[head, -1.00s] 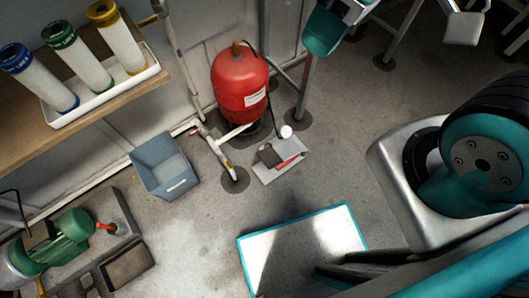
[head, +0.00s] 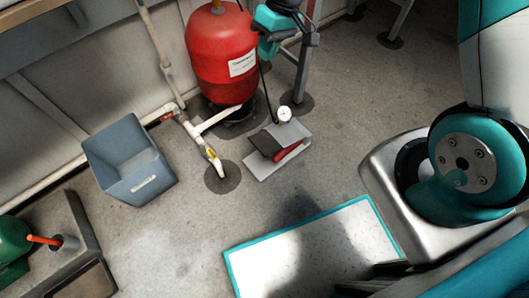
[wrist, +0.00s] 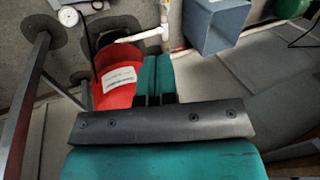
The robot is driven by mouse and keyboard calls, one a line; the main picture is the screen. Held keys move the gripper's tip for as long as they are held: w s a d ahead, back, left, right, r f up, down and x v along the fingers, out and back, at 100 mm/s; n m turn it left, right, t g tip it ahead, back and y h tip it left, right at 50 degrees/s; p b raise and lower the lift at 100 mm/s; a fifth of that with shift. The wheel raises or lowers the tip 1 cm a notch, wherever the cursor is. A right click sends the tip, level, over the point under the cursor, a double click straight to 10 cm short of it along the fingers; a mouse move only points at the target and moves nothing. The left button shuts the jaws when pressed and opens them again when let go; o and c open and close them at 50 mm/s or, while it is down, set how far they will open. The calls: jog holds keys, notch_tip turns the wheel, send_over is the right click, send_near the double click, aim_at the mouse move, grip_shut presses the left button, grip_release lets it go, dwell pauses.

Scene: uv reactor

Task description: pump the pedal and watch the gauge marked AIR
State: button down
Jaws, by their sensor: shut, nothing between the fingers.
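The foot pump's dark pedal (head: 264,143) sits tilted up on a light grey base plate (head: 262,172) on the floor, with a red cylinder (head: 288,151) beside it. A small white round gauge (head: 285,114) stands at the far edge of the pump. It also shows at the top left of the wrist view (wrist: 68,16). Its marking and needle are too small to read. My gripper (head: 268,47) is in front of the red tank's right side, above and apart from the pedal. In the wrist view its teal fingers (wrist: 158,65) are together and empty.
The red tank (head: 222,75) with a white label stands behind the pump. White pipework with a yellow-marked valve (head: 210,153) runs left of it. A blue-grey bin (head: 130,160) stands further left.

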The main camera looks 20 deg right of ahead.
jog(key=m+b, duration=0.1)
jog(key=b, duration=0.9)
send_over(262, 142)
jog(key=w+d, duration=0.2)
jog(key=d, duration=0.4)
notch_tip(262, 142, down, 28)
jog(key=shift+s+f, duration=0.15)
jog(key=b+x, duration=0.7)
jog(key=x, duration=0.7)
jog(key=shift+s+a+b, duration=0.15)
jog(key=shift+s+b, duration=0.05)
jog(key=shift+b, duration=0.15)
